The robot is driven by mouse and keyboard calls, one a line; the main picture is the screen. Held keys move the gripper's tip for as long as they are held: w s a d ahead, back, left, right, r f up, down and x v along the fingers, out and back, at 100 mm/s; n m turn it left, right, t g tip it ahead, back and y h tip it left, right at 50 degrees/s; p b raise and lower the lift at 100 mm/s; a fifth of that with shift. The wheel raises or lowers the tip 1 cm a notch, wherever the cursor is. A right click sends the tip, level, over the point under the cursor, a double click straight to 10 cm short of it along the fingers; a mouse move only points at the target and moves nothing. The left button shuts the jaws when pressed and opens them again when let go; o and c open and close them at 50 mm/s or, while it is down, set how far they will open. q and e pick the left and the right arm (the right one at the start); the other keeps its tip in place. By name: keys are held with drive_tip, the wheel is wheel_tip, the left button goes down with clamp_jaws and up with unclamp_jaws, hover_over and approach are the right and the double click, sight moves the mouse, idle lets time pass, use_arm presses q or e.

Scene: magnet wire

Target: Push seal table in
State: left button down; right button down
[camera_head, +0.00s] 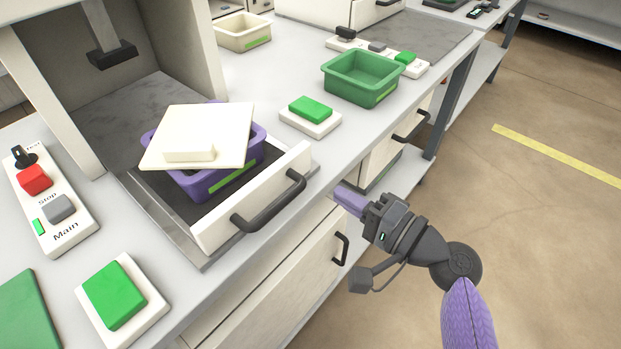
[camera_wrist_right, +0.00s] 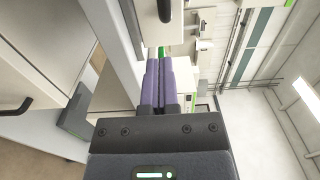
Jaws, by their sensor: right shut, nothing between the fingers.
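The seal table (camera_head: 258,205) is a drawer-like tray with a white front panel and a black handle (camera_head: 270,203). It is pulled out of the white sealing machine (camera_head: 150,40). On it sits a purple container (camera_head: 206,182) with a cream lid (camera_head: 205,130) lying on top, tilted and skewed. My right gripper (camera_head: 345,194) is shut and empty, in front of the table edge, to the right of the handle and apart from it. The right wrist view shows its purple fingers (camera_wrist_right: 157,83) together. My left gripper is not in view.
A control panel (camera_head: 52,203) with red and grey buttons stands left. Green buttons on white bases (camera_head: 116,298) (camera_head: 311,113) flank the tray. A green bin (camera_head: 362,78) and a cream bin (camera_head: 242,33) stand farther back. Cabinet handles (camera_head: 341,248) stick out below the tabletop.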

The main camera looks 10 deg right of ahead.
sight(298, 169)
drive_tip(key=b+x, duration=0.1)
drive_tip(key=x, duration=0.5)
drive_tip(key=shift+w+a+f, duration=0.1)
drive_tip(key=shift+w+a, duration=0.25)
drive_tip(key=shift+w, duration=0.1)
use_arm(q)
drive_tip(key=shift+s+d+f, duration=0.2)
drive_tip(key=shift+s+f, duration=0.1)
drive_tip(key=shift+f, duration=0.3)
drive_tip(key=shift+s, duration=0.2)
use_arm(e)
drive_tip(key=shift+w+a, duration=0.1)
drive_tip(key=x, duration=0.3)
drive_tip(key=shift+w+a, duration=0.2)
drive_tip(key=shift+w, duration=0.15)
drive_tip(key=shift+w+a, duration=0.2)
drive_tip(key=shift+w, duration=0.05)
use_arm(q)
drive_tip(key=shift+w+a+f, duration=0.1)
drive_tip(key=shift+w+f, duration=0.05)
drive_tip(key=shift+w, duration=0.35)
